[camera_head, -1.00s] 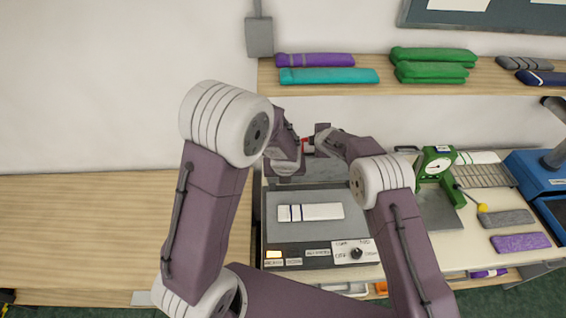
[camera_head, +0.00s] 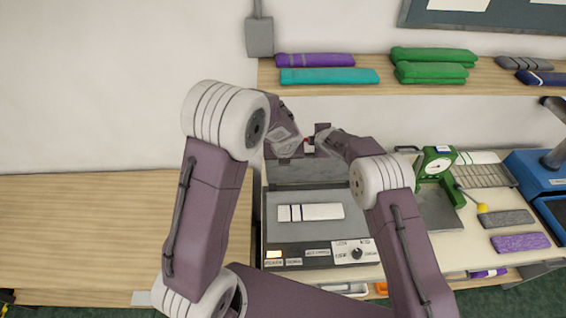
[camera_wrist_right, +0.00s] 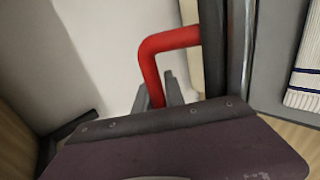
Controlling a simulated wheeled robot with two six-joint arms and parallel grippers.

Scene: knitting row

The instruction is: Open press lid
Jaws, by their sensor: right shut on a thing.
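The grey press (camera_head: 277,232) stands on the bench with its bed uncovered. Its lid (camera_head: 306,173) is raised at the back of the bed, partly hidden by my arms. A white knitted piece with dark stripes (camera_head: 323,211) lies flat on the bed; its edge also shows in the right wrist view (camera_wrist_right: 304,82). The red handle (camera_wrist_right: 168,42) runs down between the fingers of my right gripper (camera_wrist_right: 157,92), which is shut on it. In the head view a little red shows between my two wrists. My left wrist is beside the handle, but its fingers are hidden.
A shelf (camera_head: 430,89) with folded knits runs along the wall above the press. A green dial gauge (camera_head: 437,160) and a blue machine (camera_head: 543,172) stand to the right. The wooden table (camera_head: 90,230) at left is bare.

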